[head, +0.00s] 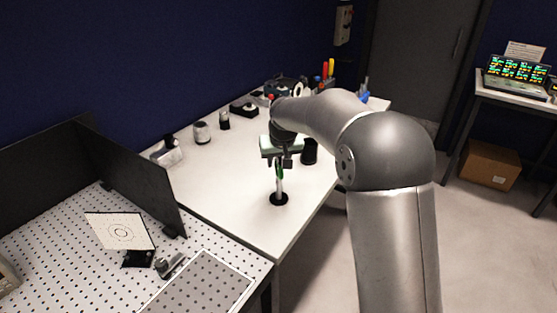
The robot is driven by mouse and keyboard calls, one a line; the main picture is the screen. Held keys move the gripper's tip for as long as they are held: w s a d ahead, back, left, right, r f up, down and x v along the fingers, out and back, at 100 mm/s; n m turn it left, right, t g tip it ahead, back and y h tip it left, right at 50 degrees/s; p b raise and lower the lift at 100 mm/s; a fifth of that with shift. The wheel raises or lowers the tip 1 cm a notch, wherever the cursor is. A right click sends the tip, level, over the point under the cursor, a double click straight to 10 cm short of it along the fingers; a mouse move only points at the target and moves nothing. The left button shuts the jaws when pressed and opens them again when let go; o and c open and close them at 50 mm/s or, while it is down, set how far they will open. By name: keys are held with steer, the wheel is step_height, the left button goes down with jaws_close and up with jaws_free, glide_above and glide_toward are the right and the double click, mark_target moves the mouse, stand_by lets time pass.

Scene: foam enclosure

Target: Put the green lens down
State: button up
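The green lens (279,170) shows as a thin green edge at the top of a pale post with a round black base (278,199). It is upright, over the front part of the white table (235,210). My gripper (282,161) points down from above, its fingers close together at the top of the lens, and appears shut on it. The fingers hide part of the lens. I cannot tell whether the base touches the table or hangs just above it.
A black cylinder (309,152) stands close to the right of my gripper. Several small devices line the table's back edge, including a white-and-black one (202,132). A black panel (130,175) separates the perforated board (60,255) at left. White tabletop left of the lens is clear.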

steer(key=b+v, duration=0.2)
steer(key=v, duration=1)
steer(key=s+d+f+m+g+h, duration=0.1)
steer(key=s+d+f, duration=0.1)
steer(key=s+d, duration=0.45)
steer(key=s+d+f+g, duration=0.1)
steer(key=s+d+f, duration=0.25)
steer(key=s, duration=0.55)
steer(key=s+d+f+m+g, duration=0.1)
steer(key=s+d+f, duration=0.35)
steer(key=s, duration=0.55)
steer(key=s+d+f+m+g, duration=0.1)
steer(key=s+d+f, duration=0.3)
steer(key=s, duration=0.6)
step_height(320, 180, down, 11)
steer(key=a+b, duration=0.1)
steer(key=b, duration=0.7)
steer(key=shift+a+r+b, duration=0.2)
steer(key=shift+b, duration=0.2)
